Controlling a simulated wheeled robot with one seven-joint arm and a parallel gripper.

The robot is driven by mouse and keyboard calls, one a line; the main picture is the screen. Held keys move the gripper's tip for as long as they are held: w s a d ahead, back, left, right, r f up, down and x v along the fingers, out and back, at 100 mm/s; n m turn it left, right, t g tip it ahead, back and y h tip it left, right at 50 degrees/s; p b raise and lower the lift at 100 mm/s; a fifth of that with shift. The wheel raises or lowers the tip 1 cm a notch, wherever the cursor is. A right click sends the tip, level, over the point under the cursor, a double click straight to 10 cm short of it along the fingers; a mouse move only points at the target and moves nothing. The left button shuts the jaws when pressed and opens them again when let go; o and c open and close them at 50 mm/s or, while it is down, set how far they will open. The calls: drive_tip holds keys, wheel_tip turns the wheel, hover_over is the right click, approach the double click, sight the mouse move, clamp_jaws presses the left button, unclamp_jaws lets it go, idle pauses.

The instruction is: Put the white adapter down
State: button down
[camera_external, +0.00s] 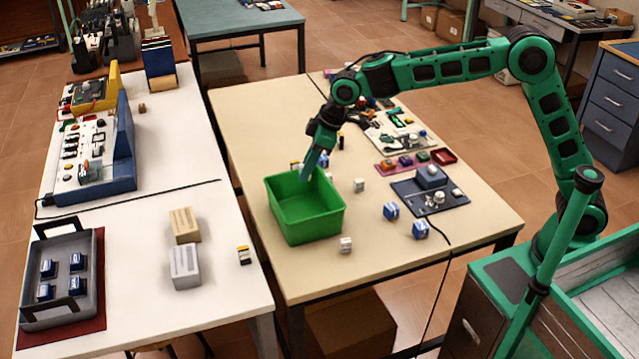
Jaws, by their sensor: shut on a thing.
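My green gripper (308,170) points down at the back edge of the green bin (306,212), in the middle of the pale table. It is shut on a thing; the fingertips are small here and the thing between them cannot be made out. The white adapter cannot be told for sure in this view. Two small whitish blocks stand on the table apart from the gripper: one (359,185) right of the bin, one (346,244) near its front right corner.
Two blue-and-white blocks (391,210) stand right of the bin, before a dark mat (430,192) with parts. Small items lie behind the bin. A white table (215,222) at left holds a grey tray (63,313) and boxes. The pale table's front is clear.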

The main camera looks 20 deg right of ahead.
sight(308, 211)
wheel_tip(308, 211, down, 15)
drive_tip(key=shift+f, duration=0.2)
idle(0.6)
drive_tip(key=shift+f, duration=0.15)
drive_tip(key=c, duration=1.7)
unclamp_jaws()
drive_tip(key=shift+c, duration=0.2)
drive_tip(key=shift+o, duration=0.3)
drive_tip(key=shift+r, duration=0.35)
drive_tip(key=v, duration=1.1)
drive_tip(key=shift+d+r, duration=0.2)
drive_tip(key=shift+r, duration=0.1)
